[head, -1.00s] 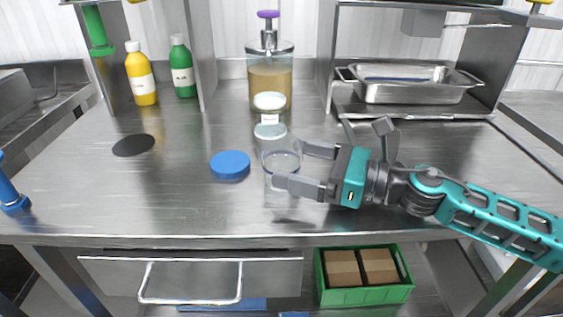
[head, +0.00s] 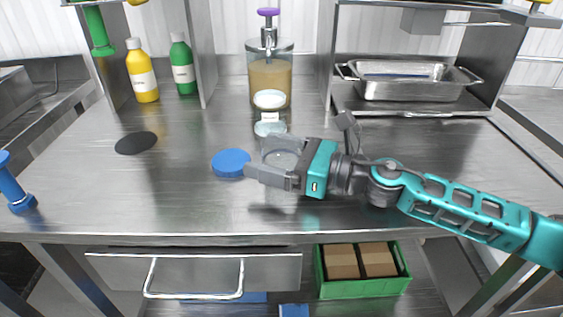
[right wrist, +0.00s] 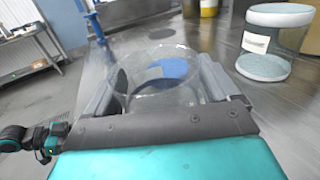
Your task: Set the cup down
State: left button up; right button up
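The clear cup (head: 284,160) is upright low over or on the steel counter, just right of a blue disc (head: 231,163). My right gripper (head: 264,158) reaches in from the right, with one finger on each side of the cup. In the right wrist view, the see-through cup (right wrist: 160,85) sits between the two fingers, which lie close against its wall and look shut on it. The blue disc shows through the cup. The near finger hides the cup's lower part in the head view, so contact with the counter is unclear.
A lidded clear container (head: 270,122) stands just behind the cup, with a tall dispenser (head: 270,80) behind that. A black disc (head: 136,143) lies at left. Yellow (head: 147,88) and green (head: 184,76) bottles stand at the back. Metal pans (head: 411,88) sit at right. The front counter is clear.

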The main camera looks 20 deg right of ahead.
pick_arm(q)
jog(key=shift+w+d+r, duration=0.1)
jog(key=shift+r, duration=0.1)
pick_arm(e)
jog(key=c, duration=0.9)
jog(key=shift+r, duration=0.15)
jog(key=shift+c, duration=0.2)
jog(key=shift+r, duration=0.25)
pick_arm(q)
notch_tip(320, 180, up, 7)
jog(key=s+a+p, duration=0.1)
jog(key=a+p, duration=0.1)
jog(key=p, duration=0.9)
jog(key=shift+s+a+y, duration=0.25)
jog(key=shift+a+y, duration=0.1)
jog(key=shift+y, duration=0.05)
pick_arm(e)
notch_tip(320, 180, up, 19)
